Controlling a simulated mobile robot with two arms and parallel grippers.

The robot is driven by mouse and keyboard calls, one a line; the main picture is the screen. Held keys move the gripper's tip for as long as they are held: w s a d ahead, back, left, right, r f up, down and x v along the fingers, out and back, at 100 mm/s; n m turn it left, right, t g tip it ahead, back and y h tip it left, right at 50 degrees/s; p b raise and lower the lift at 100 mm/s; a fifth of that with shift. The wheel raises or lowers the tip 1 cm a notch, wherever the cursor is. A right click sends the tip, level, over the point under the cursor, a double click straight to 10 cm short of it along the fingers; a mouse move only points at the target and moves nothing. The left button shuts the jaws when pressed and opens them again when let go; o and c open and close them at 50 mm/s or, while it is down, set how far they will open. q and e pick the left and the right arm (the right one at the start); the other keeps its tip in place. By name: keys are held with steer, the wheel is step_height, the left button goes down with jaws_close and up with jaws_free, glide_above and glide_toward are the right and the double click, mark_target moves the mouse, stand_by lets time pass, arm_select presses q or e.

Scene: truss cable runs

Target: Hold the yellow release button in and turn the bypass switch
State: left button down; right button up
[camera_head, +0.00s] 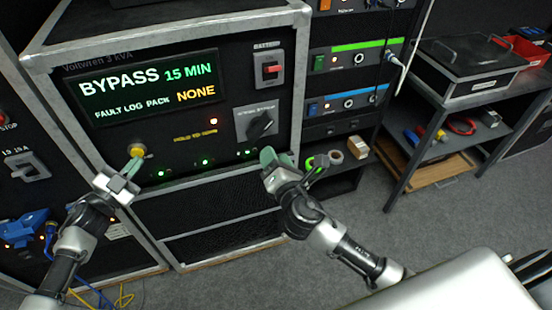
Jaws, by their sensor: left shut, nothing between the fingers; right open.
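The yellow release button (138,149) is at the lower left of the cabinet's front panel. My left gripper (134,163) is shut with its tips at the button, seemingly touching it; how far the button is in cannot be told. The bypass switch (260,124), a black rotary knob on a grey plate, is at the panel's right, with its pointer tilted. My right gripper (277,157) is below and slightly right of the switch, open and apart from it. The display (150,86) reads "BYPASS 15 MIN" and "FAULT LOG PACK NONE".
A red battery switch (270,68) sits above the bypass switch. A rack with green (355,46) and blue (350,101) striped units stands right of the cabinet. Tape rolls (336,157) lie on a low shelf. A shelf table (470,72) is at the right. Grey floor (420,220) is clear.

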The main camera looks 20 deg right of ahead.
arm_select(q)
steer(key=s+p, duration=0.3)
steer(key=s, duration=0.2)
stand_by(0.4)
steer(key=shift+f, duration=0.1)
stand_by(0.3)
